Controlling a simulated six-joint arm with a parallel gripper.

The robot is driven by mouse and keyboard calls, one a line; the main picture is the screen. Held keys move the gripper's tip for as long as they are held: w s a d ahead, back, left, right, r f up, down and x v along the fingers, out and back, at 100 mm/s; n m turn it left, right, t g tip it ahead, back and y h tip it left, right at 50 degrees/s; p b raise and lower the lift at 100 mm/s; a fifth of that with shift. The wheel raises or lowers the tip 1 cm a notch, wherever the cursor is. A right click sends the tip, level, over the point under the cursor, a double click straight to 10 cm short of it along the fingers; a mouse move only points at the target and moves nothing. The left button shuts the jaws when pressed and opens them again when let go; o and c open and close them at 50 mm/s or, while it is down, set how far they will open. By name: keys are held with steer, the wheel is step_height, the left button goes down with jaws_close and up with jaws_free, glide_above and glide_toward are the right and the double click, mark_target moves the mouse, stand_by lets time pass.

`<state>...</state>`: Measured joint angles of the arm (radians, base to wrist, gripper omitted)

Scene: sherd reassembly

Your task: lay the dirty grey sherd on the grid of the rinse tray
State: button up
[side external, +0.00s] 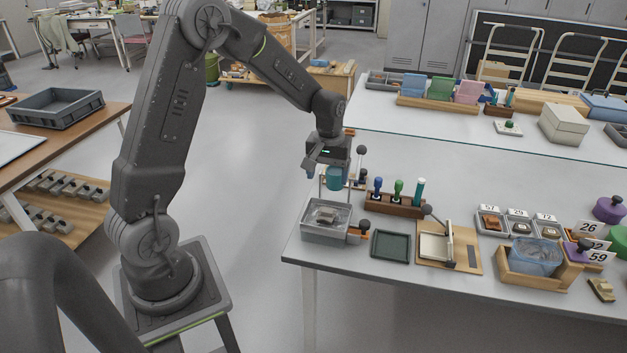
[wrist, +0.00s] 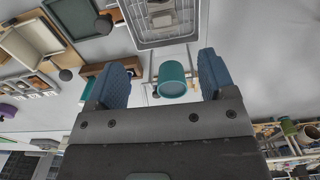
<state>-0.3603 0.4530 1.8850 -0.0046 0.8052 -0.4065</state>
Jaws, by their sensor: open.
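The rinse tray (side external: 326,235) is a grey box at the near left of the white table, with a wire grid on top. In the wrist view the tray (wrist: 137,40) is at the top, its grid showing. A small pale grey piece, seemingly the grey sherd (wrist: 161,18), lies on the grid; it is blurry in the side view. My gripper (side external: 331,172) is raised above the tray's far side, fingers down. In the wrist view its blue fingers (wrist: 163,76) are apart, with nothing gripped. A teal cylinder (wrist: 173,82) shows between them, apart from both.
Thin rods stand by the teal cylinder. Numbered sherd trays (side external: 519,229) and a blue container (side external: 535,256) lie further right.

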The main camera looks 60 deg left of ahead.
steer(key=s+d+r+m+t, duration=0.2)
steer(key=s+d+r, duration=0.25)
steer(key=r, duration=0.45)
steer(key=s+d+r+m+t, duration=0.1)
steer(key=s+d+r+m, duration=0.2)
steer(key=s, duration=0.5)
steer(key=s+d+r+m+t, duration=0.2)
steer(key=s+d+r+m, duration=0.1)
steer(key=s+d+r, duration=0.2)
steer(key=s+d, duration=0.2)
steer(key=shift+s+d+m+t, duration=0.2)
steer(key=shift+s+m+t, duration=0.1)
steer(key=shift+s+m, duration=0.1)
